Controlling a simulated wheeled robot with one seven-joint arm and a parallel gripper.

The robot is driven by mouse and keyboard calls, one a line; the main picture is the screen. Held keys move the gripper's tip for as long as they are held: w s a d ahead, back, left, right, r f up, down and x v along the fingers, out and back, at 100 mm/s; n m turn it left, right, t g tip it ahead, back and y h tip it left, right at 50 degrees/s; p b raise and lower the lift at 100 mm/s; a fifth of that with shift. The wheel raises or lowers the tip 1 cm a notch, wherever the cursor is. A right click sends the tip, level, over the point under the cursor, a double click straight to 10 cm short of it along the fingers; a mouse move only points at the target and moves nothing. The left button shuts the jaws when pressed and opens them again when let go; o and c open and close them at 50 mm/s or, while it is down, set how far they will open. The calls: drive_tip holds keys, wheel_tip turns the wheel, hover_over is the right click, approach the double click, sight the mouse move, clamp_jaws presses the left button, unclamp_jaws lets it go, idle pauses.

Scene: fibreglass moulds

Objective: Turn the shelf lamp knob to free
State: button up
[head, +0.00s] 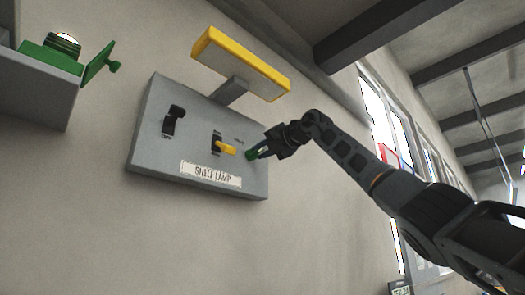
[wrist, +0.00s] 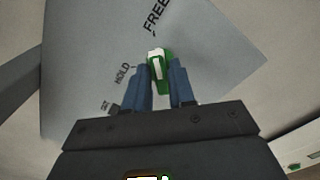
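The shelf lamp panel (head: 150,155) is a grey box on the wall with a "SHELF LAMP" label (head: 210,174). Its green knob (head: 251,155) is at the panel's right side. In the wrist view the green knob (wrist: 165,84) has a white pointer stripe, which points up, roughly towards the FREE mark (wrist: 156,16). The HOLD mark (wrist: 122,74) is to its left, with another small mark lower left. My gripper (wrist: 160,78) has its two blue fingers on both sides of the knob, seemingly closed against it. In the head view my gripper (head: 262,151) reaches the knob from the right.
A black switch (head: 173,120) and a yellow lever (head: 226,149) sit left of the knob. A yellow-edged lamp (head: 241,66) juts out above the panel. A grey shelf (head: 40,90) at left holds a green object (head: 50,57) with an open lid. Windows are at right.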

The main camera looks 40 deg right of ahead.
drive_tip(key=o, duration=0.3)
drive_tip(key=s+b, duration=0.3)
drive_tip(key=s, duration=0.4)
drive_tip(key=shift+s+d, duration=0.1)
drive_tip(key=shift+s, duration=0.3)
